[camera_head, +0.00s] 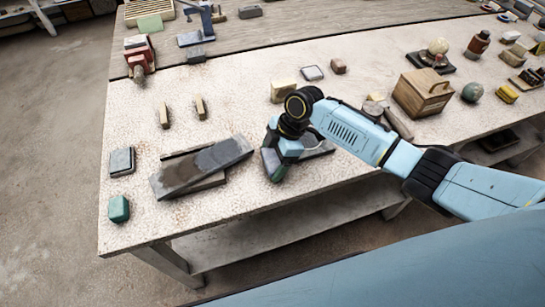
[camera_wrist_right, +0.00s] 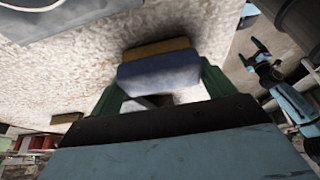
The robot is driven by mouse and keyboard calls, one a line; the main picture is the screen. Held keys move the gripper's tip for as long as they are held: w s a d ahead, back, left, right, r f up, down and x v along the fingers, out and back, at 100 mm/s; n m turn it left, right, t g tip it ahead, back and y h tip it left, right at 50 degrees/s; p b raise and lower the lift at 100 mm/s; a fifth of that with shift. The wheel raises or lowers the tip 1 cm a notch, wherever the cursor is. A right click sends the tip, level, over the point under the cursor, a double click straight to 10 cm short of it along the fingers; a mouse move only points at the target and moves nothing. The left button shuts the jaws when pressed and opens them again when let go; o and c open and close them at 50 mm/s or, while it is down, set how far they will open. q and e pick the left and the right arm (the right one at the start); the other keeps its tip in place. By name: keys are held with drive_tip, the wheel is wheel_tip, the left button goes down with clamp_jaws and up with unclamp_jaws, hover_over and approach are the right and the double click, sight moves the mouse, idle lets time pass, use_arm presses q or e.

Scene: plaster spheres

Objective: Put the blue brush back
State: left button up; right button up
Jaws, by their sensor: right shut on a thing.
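My right gripper (camera_head: 273,168) is low over the front middle of the worktable in the head view. In the right wrist view its green fingers (camera_wrist_right: 160,92) are shut on the blue brush (camera_wrist_right: 160,75), a blue block with a tan-brown strip along its far side. The speckled tabletop shows behind the brush. In the head view the arm and gripper largely hide the brush, and I cannot tell whether it touches the table. My left gripper (camera_wrist_right: 252,54) appears small at the right of the wrist view, its fingers apart and empty.
A dark slab (camera_head: 205,165) lies tilted left of the gripper. A grey flat piece (camera_head: 320,150) lies partly hidden to its right. A cream block (camera_head: 283,91) and wooden box (camera_head: 422,92) stand behind. A green block (camera_head: 118,208) sits near the left edge.

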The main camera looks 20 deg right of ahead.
drive_tip(key=shift+f, duration=0.15)
drive_tip(key=o, duration=0.8)
drive_tip(key=v, duration=1.2)
drive_tip(key=shift+p, duration=0.35)
drive_tip(key=shift+a, duration=0.1)
